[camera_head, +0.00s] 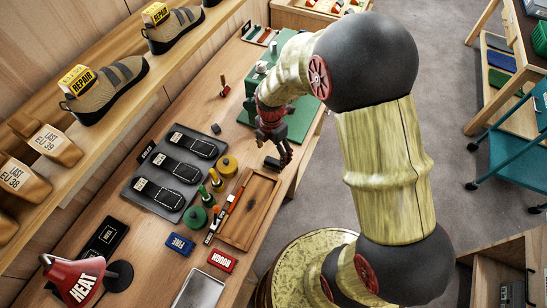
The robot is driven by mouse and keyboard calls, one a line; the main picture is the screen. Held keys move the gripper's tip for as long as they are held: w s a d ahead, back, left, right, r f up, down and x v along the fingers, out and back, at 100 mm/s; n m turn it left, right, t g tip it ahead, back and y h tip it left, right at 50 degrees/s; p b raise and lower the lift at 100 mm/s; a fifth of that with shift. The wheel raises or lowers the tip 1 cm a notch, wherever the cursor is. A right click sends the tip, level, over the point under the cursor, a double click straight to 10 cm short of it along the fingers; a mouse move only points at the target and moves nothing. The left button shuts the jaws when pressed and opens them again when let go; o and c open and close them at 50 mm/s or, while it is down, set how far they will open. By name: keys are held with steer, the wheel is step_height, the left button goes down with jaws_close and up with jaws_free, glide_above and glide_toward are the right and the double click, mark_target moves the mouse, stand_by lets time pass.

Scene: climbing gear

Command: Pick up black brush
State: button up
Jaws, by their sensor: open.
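My arm reaches over the workbench from the right, and my gripper (278,158) points down above the bench's right part, just beyond the wooden tray. Its fingers are small and dark here; they are open, and I see nothing clearly held between them. I cannot single out a black brush with certainty. A small dark block (215,128) lies on the bare bench to the left of my gripper. A small upright tool with a red and dark body (224,88) stands farther back. Anything directly under my gripper is hidden.
The shallow wooden tray (276,190) lies near the front edge, with slim tools (224,216) beside it. Green and yellow pots, a dark mat (136,192) with shoe soles, and blue and red blocks lie left. A green machine (254,84) stands behind my gripper.

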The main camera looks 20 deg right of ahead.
mark_target(274, 161)
steer(key=shift+w+n, duration=0.3)
steer(key=shift+n, duration=0.3)
steer(key=n, duration=0.2)
steer(key=shift+w+n, duration=0.1)
steer(key=shift+n, duration=0.2)
steer(key=shift+f, duration=1.4)
steer(key=f, duration=0.2)
steer(key=f+b, duration=0.1)
steer(key=f, duration=0.1)
steer(key=shift+s+d, duration=0.3)
steer(key=shift+d, duration=0.05)
steer(key=shift+w+f, duration=0.1)
steer(key=shift+f, duration=0.35)
steer(key=c, duration=1.1)
steer(key=shift+c, duration=0.8)
